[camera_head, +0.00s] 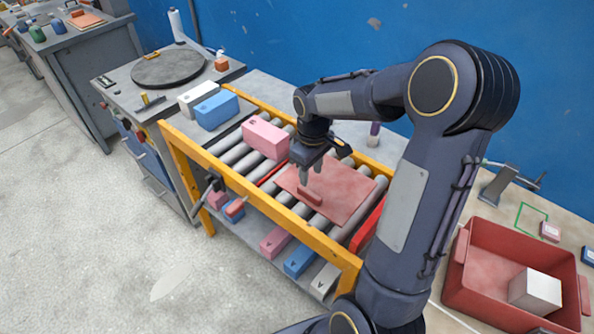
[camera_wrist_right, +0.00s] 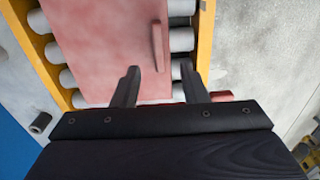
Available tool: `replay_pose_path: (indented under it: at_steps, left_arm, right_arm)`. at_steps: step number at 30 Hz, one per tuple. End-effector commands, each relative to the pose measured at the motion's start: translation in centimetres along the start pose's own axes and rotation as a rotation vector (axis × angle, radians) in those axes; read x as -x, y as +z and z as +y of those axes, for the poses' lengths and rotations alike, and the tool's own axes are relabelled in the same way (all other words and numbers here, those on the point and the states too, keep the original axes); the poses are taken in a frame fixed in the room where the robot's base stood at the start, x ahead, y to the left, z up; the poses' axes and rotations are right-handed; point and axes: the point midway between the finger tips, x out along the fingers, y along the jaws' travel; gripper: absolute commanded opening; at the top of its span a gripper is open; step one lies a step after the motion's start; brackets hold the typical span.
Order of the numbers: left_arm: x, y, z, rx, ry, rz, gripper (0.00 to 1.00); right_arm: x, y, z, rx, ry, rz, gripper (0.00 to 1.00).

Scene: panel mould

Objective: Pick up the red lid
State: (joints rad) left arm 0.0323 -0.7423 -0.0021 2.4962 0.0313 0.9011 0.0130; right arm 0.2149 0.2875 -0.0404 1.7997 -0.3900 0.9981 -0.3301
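The red lid (camera_head: 338,190) is a flat, pale red plate with a raised bar handle (camera_head: 310,195). It lies on the roller conveyor. In the right wrist view the lid (camera_wrist_right: 105,45) fills the upper left, with its handle (camera_wrist_right: 157,46) near its right edge. My right gripper (camera_head: 314,178) hangs over the lid close to the handle, pointing down. In the wrist view its two fingers (camera_wrist_right: 160,68) are apart with nothing between them, and the handle lies just beyond the fingertips. I cannot tell the exact height gap. My left gripper is not in view.
The conveyor has yellow side rails (camera_head: 262,196). A pink block (camera_head: 265,138) stands on the rollers beside the lid. White (camera_head: 199,97) and blue (camera_head: 216,110) blocks stand behind it. A red crate (camera_head: 480,290) holding a white block (camera_head: 535,291) is at the right. Several blocks sit below the rollers.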

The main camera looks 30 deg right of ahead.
Motion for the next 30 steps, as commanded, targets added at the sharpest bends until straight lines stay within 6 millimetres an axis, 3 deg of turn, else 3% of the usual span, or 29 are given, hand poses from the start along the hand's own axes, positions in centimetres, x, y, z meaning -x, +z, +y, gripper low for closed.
replay_pose_path:
  at_steps: [18,27,30]
  left_arm:
    - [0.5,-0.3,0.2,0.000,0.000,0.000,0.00]
    - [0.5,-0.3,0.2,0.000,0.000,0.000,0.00]
    - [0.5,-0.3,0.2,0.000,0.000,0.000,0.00]
  right_arm:
    - [-7.4,-0.3,0.2,0.002,0.000,-0.005,0.40]
    - [-7.8,-0.3,0.2,0.001,0.001,-0.002,0.40]
    - [-7.8,-0.3,0.2,0.001,0.001,-0.002,0.27]
